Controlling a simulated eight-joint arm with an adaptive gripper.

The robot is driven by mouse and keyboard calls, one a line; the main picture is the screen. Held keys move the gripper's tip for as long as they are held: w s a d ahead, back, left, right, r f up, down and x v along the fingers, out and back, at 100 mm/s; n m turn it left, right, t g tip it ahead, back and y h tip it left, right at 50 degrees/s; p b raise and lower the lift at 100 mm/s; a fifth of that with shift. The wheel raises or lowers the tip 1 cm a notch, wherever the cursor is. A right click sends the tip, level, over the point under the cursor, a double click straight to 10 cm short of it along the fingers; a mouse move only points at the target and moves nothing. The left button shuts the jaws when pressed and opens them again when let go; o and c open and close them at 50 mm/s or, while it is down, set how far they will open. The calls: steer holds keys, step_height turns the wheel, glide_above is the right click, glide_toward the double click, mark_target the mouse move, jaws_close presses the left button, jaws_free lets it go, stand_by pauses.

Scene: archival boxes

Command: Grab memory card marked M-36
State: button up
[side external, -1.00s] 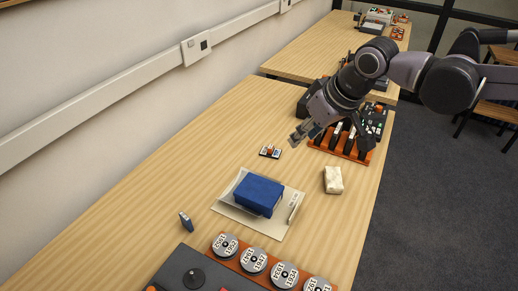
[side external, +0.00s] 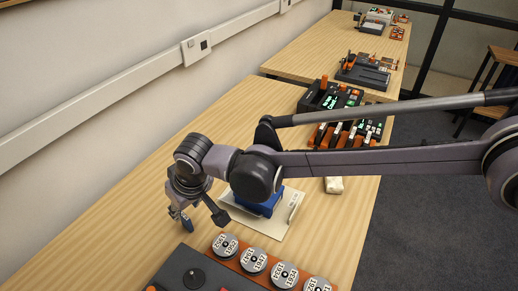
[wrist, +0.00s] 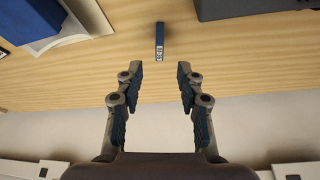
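A small blue card (wrist: 159,35) with a white printed label stands on edge on the wooden table, in the top middle of the wrist view; its marking is too small to read. In the side external view it (side external: 187,226) shows partly behind my gripper (side external: 179,214). In the wrist view my gripper (wrist: 161,76) is open and empty. Its two fingers point toward the card, which lines up with the gap between them but lies beyond the fingertips.
A blue box (side external: 258,206) lies on a pale folder (side external: 268,227) right of my gripper. A dark grey device (side external: 190,271) and an orange rack (side external: 228,260) of numbered reels stand in front. The wall socket rail (side external: 150,70) runs along the left. Bare table lies around the card.

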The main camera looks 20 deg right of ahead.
mark_target(185, 217)
steer(key=shift+x, duration=4.15)
jaws_close()
